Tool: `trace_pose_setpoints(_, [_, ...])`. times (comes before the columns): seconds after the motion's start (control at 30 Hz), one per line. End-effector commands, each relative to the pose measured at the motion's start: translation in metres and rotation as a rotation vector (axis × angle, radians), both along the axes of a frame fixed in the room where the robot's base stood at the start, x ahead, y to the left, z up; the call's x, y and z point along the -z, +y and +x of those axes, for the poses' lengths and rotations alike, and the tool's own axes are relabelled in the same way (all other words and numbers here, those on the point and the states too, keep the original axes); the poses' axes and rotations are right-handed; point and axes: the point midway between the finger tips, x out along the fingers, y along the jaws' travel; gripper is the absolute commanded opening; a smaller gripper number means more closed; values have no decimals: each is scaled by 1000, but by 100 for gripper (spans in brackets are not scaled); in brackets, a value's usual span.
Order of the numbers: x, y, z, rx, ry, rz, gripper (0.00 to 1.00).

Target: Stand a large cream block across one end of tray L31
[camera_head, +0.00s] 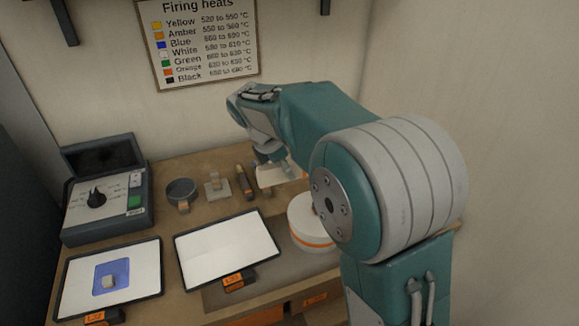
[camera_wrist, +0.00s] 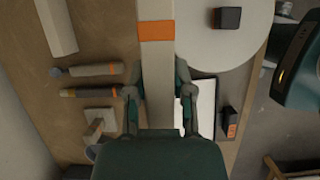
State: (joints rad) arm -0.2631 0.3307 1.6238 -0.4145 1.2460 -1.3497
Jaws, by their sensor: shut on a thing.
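My gripper (camera_wrist: 158,92) is shut on a long cream block with an orange band (camera_wrist: 156,62). The block runs away from the jaws to the top edge of the wrist view. In the head view my gripper (camera_head: 268,156) is above the back right of the bench, and the cream block (camera_head: 279,176) shows partly behind my arm. An empty white tray with a dark rim (camera_head: 226,247) lies at the middle front; its orange label is too blurred to read surely. Another tray (camera_head: 140,262) to its left holds a blue square with a small pale piece.
A white round drum (camera_head: 312,215) stands right of the middle tray, partly hidden by my arm. A control box (camera_head: 106,200), a grey bowl (camera_head: 182,190) and a small stand (camera_head: 215,187) are behind the trays. Another cream block (camera_wrist: 56,25) lies at upper left in the wrist view.

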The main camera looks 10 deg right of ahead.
Motion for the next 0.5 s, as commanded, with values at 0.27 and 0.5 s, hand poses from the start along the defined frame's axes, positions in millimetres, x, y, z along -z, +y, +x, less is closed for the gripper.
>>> trace_pose_setpoints(0.27, [-15,0,0,-1,-2,0,0])
trace_pose_setpoints(0.5, [-27,0,0,0,-2,0,0])
